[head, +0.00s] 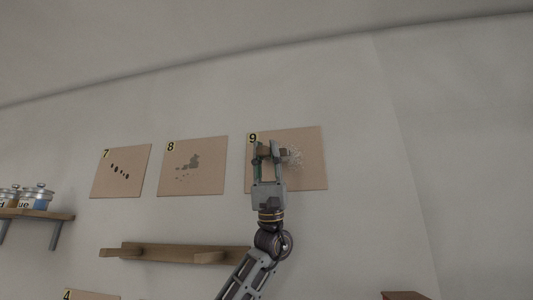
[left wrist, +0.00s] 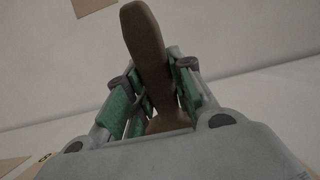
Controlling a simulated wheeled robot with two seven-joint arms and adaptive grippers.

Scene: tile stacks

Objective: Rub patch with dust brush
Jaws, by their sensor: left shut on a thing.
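My left gripper (head: 267,147) is raised in front of the panel marked 9 (head: 310,178), over its left half. It is shut on the dust brush; the brown handle (left wrist: 148,45) stands up between the green-padded fingers in the left wrist view. The bristles are not clear in either view. A pale speckled patch (head: 294,158) on panel 9 lies just right of the fingers, and its left part is hidden by them. I cannot tell whether the brush touches the panel. My right gripper is not in view.
Panel 8 (head: 210,180) with grey-green blotches and panel 7 (head: 105,182) with dark spots hang to the left. A wooden rail (head: 180,253) runs below them. A shelf (head: 50,215) with lidded jars is at far left. The wall right of panel 9 is clear.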

